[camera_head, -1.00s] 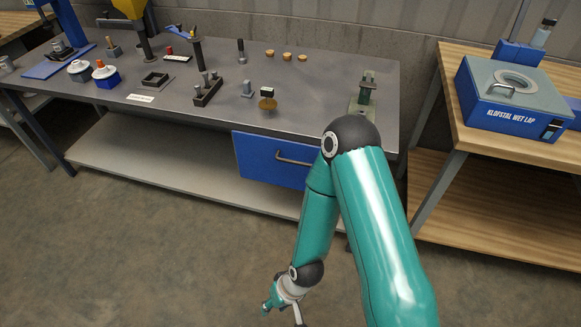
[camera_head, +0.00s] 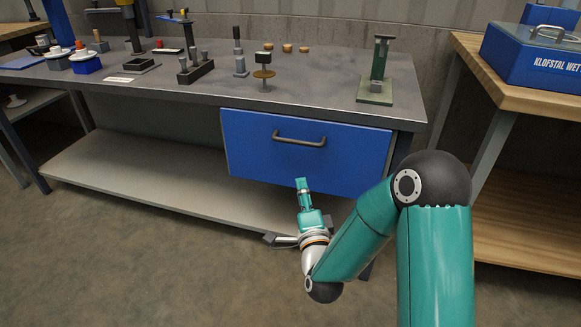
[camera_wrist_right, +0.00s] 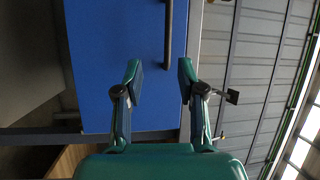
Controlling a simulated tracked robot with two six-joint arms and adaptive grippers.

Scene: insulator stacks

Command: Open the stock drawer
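The blue stock drawer (camera_head: 262,150) sits under the right part of the grey bench top and looks shut. Its dark bar handle (camera_head: 299,142) runs across the upper front. My right gripper (camera_head: 301,183) is in front of the drawer's lower front, below the handle, and apart from it. In the right wrist view the gripper (camera_wrist_right: 159,72) is open and empty, with the blue front (camera_wrist_right: 95,50) ahead. The handle (camera_wrist_right: 168,35) shows there upright, ahead of the space between the fingers. My left gripper is not in view.
The bench top (camera_head: 330,75) carries a green stand (camera_head: 379,75), a dark block with pegs (camera_head: 194,72) and several small parts. A wooden table (camera_head: 540,100) with a blue machine (camera_head: 535,58) stands at the right. The lower shelf (camera_head: 150,175) is bare.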

